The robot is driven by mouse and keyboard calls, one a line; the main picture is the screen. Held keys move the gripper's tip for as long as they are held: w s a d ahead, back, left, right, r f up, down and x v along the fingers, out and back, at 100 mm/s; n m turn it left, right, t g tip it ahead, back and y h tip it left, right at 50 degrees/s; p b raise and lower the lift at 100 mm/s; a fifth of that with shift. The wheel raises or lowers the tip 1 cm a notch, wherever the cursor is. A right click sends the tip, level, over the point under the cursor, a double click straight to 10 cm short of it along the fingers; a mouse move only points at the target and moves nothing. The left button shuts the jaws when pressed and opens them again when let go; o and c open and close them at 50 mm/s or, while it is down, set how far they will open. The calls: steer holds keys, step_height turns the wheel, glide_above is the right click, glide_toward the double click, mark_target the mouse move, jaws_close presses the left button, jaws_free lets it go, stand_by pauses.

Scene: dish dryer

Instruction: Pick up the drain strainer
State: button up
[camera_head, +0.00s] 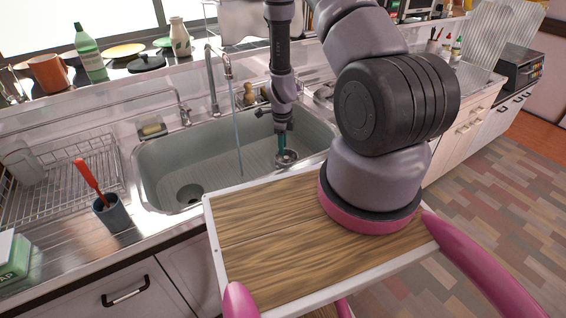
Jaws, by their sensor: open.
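The drain strainer (287,158) looks like a small round metal piece with a dark centre. It shows on the right side of the sink basin (160,160). My gripper (282,149) points down into the basin, its teal fingers right over the strainer. The fingers are open; their gap is too small to make out, and I cannot tell whether they touch the strainer. The fingers hide part of the strainer's far side. The dark round drain opening (190,193) is in the basin's front left.
A faucet (226,68) with a thin stream stands left of my arm. A wire dish rack (65,180) and a cup with a red-handled brush (111,212) are left of the sink. Bottles and plates line the back ledge. The basin between drain and strainer is clear.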

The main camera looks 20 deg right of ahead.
mark_target(286, 161)
steer(key=f, duration=1)
steer(key=shift+w+d+f, duration=0.3)
jaws_close()
